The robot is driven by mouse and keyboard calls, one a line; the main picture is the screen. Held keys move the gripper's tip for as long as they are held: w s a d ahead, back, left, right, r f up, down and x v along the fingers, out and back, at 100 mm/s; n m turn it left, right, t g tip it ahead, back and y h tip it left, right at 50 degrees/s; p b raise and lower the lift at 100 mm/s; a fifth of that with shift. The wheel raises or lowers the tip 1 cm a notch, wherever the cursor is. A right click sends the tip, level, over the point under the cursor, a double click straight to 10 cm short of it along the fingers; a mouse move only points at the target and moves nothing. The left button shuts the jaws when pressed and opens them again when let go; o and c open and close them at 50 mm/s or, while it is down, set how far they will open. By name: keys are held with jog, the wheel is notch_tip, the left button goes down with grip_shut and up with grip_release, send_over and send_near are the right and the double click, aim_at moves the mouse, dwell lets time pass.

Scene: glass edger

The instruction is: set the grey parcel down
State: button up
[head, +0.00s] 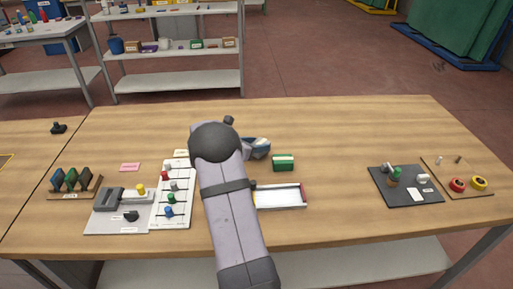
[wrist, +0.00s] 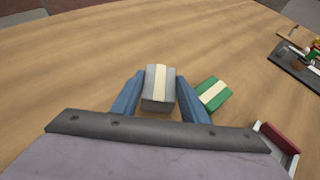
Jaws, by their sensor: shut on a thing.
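The grey parcel (wrist: 153,85), a small box with a cream band over its top, is between the two blue fingers of my gripper (wrist: 155,98) in the wrist view. The gripper is shut on it. In the head view my arm hides most of the gripper; a blue finger (head: 257,153) and a bit of the parcel (head: 263,142) show just right of the arm. I cannot tell whether the parcel's underside touches the table.
A green parcel (wrist: 214,94) with a cream band stands close to the right finger. A white tray (head: 281,207) lies nearer. A dark mat (head: 417,199) with small items is at right. The wooden table (head: 345,130) is clear beyond the parcels.

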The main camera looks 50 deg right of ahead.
jog(key=shift+f, duration=0.8)
jog(key=shift+f, duration=0.1)
jog(key=shift+f, duration=0.15)
jog(key=o, duration=1.2)
jog(key=shift+c, duration=0.2)
jog(key=shift+a+r, duration=0.15)
jog(key=shift+r, duration=0.15)
jog(key=b+v, duration=0.2)
jog(key=v, duration=0.9)
jog(key=shift+a, duration=0.35)
jog(key=o, duration=0.5)
jog(key=shift+r, duration=0.15)
jog(key=shift+c, duration=0.2)
